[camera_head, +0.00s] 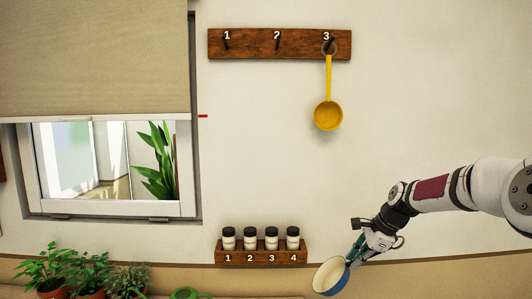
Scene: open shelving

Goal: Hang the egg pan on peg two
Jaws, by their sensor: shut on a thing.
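The wooden peg rack (250,46) is high on the wall, with pegs marked 1, 2 and 3. Peg two (277,43) is in the middle and bare. My gripper and the pan are well below the rack, to the right of peg two in the picture.
A yellow ladle (328,115) hangs from peg three. Peg one (226,42) is bare. A wooden spice rack (262,257) with several numbered jars is left of the pan. Potted plants (88,272) and a window (110,165) are at the left. The wall between the racks is mostly clear.

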